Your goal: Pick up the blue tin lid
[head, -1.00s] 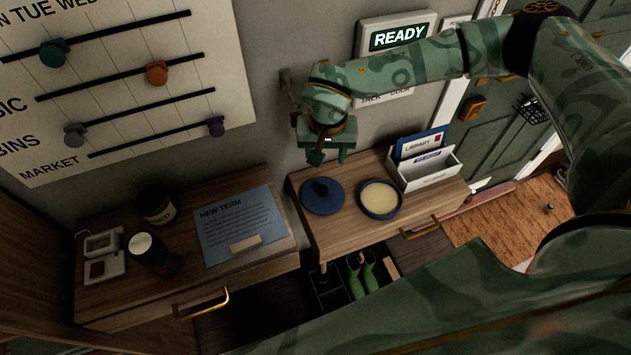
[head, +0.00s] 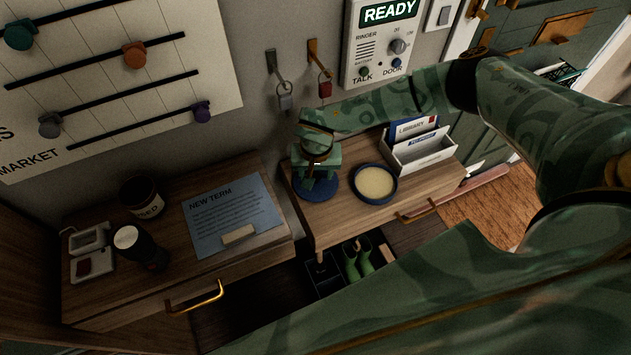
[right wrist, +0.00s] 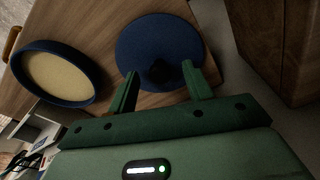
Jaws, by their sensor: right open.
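The blue tin lid (head: 318,192) is a flat round disc with a dark knob, lying on the right wooden shelf unit. My right gripper (head: 317,182) is over it and partly hides it in the head view. In the right wrist view the lid (right wrist: 160,40) lies beyond the open fingers, and its knob (right wrist: 160,73) shows between and just past the fingertips of my gripper (right wrist: 158,82). I cannot tell whether the fingers touch the knob. The open blue tin (head: 376,184), pale inside, stands to the right of the lid. My left gripper does not show.
A white letter holder (head: 420,155) stands behind the tin. A notice sheet (head: 233,215), dark jar (head: 140,198) and black cylinder (head: 140,246) are on the left unit. A gap separates the units, with green boots (head: 357,262) below.

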